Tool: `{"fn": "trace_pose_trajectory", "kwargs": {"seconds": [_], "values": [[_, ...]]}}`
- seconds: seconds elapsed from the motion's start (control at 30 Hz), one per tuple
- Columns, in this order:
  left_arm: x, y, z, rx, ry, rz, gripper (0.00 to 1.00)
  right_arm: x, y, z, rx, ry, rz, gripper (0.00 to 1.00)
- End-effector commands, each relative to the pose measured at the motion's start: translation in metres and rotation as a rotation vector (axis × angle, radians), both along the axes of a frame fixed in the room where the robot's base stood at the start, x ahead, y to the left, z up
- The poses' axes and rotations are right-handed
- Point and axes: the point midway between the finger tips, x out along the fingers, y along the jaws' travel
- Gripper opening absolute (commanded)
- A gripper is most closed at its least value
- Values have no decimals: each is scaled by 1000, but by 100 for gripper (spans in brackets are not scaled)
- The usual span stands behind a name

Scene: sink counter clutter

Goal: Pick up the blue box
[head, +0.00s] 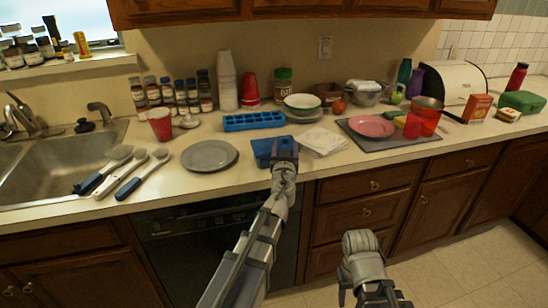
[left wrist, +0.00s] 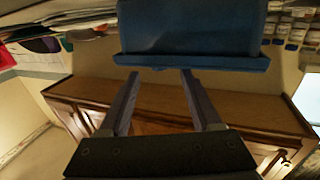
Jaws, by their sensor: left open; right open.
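The blue box (head: 261,148) sits near the counter's front edge, left of a stack of white napkins. My left gripper (head: 285,152) is at the box's front right in the head view and hides part of it. In the left wrist view the blue box (left wrist: 190,28) fills the top middle, with a protruding rim along its lower edge. The open fingers of my left gripper (left wrist: 161,74) point at this rim, with nothing between them. Whether the tips touch the box I cannot tell. My right gripper (head: 360,243) is low in front of the drawers, away from the counter top and empty.
A grey plate (head: 209,156) lies left of the box, and a blue ice tray (head: 254,121) lies behind it. White napkins (head: 322,141) lie close on the right. A grey mat (head: 375,144) with a pink plate (head: 371,126) is further right. Brushes lie by the sink (head: 60,163).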

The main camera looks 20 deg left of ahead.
Motion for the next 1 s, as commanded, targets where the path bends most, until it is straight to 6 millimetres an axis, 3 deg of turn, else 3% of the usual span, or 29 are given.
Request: {"fn": "trace_pose_trajectory", "kwargs": {"seconds": [0.23,0.53,0.77,1.0], "values": [[10,2,-1,0,0,1,65,0,0,-1,0,0,0,50],[50,13,-3,0,0,2,65,0,0,-2,0,0,0,50],[51,13,-3,0,0,1,65,0,0,-2,0,0,0,50],[51,13,-3,0,0,1,41,0,0,-2,0,0,0,50]]}}
